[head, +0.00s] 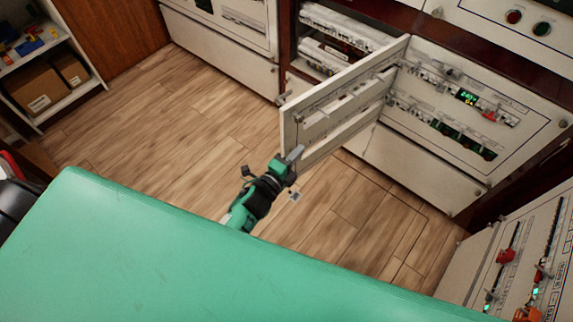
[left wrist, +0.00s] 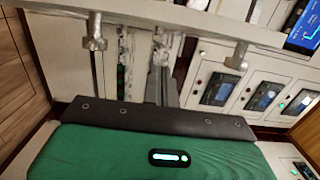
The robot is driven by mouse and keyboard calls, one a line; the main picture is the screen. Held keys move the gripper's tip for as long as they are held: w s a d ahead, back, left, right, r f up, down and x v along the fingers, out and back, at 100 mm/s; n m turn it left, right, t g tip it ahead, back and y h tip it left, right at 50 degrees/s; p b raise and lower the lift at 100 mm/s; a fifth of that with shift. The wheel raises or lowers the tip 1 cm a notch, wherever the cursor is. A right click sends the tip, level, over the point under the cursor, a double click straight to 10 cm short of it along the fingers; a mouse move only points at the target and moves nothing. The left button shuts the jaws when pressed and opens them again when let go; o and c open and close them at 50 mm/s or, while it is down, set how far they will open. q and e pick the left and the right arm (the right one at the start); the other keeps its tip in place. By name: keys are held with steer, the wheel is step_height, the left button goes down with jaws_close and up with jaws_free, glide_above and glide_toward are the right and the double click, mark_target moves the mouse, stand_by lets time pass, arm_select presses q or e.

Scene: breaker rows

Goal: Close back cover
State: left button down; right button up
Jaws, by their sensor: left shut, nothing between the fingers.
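The back cover (head: 335,115) is a pale hinged panel that stands swung out from the cabinet in the head view, its free end toward me. The compartment behind it is open, with pale breaker rows (head: 330,50) inside. My left gripper (head: 295,156) is shut and empty at the lower free end of the cover. Whether it touches the cover I cannot tell. In the left wrist view the shut grey fingers (left wrist: 163,80) point away from me, with metal screws (left wrist: 95,42) on either side of them. My right gripper is not in view.
A closed front with switches and a green display (head: 468,97) is right of the cover. Another breaker panel (head: 520,255) stands at the lower right. A shelf with cardboard boxes (head: 38,88) is at the left. The wooden floor (head: 160,120) between is clear.

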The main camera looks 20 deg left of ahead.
mark_target(287, 145)
arm_select(q)
steer(key=shift+w+a, duration=0.5)
steer(key=shift+a, duration=0.35)
steer(key=shift+w+a, duration=0.5)
steer(key=shift+a, duration=0.35)
steer(key=shift+a, duration=0.15)
